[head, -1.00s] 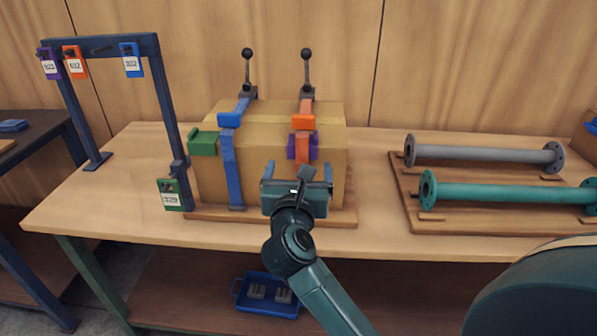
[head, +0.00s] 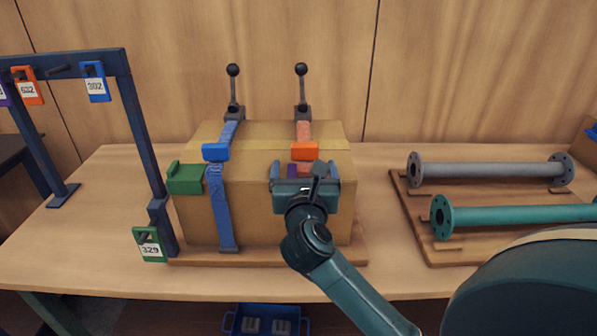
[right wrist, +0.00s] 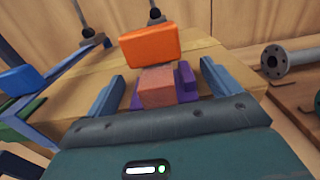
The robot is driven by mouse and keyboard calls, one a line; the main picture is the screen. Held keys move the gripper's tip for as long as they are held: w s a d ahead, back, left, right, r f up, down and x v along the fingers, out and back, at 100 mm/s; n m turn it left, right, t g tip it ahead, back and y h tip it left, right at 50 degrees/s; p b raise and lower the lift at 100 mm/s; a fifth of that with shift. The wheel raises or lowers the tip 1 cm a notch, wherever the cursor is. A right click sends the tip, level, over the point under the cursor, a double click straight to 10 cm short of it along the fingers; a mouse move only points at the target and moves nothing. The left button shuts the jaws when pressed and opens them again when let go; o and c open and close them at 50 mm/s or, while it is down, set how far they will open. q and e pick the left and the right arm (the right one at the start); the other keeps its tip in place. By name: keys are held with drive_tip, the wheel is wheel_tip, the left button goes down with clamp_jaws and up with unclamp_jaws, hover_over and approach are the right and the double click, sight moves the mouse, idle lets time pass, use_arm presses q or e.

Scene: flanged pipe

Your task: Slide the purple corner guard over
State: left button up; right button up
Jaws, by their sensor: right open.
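The purple corner guard (right wrist: 187,79) sits at the top front edge of the cardboard box (head: 265,205), behind the orange strap (head: 304,132). In the right wrist view it shows on both sides of the strap. In the head view only a small part of the guard (head: 292,183) shows, mostly hidden by my gripper. My right gripper (head: 304,170) is open in front of it, also seen in the right wrist view (right wrist: 163,85), with one finger on each side of the guard and strap. Contact cannot be told. My left gripper is not in view.
A blue strap (head: 219,205) and green guard (head: 187,178) are at the box's left. Two lever handles (head: 233,90) stand behind. A tag rack (head: 140,125) is at left. A grey pipe (head: 490,170) and teal pipe (head: 520,215) lie on the right.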

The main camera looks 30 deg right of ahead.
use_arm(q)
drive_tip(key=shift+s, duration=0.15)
use_arm(e)
drive_tip(key=shift+s, duration=0.1)
drive_tip(key=shift+c, duration=0.6)
drive_tip(key=c, duration=0.9)
drive_tip(key=shift+c, duration=0.2)
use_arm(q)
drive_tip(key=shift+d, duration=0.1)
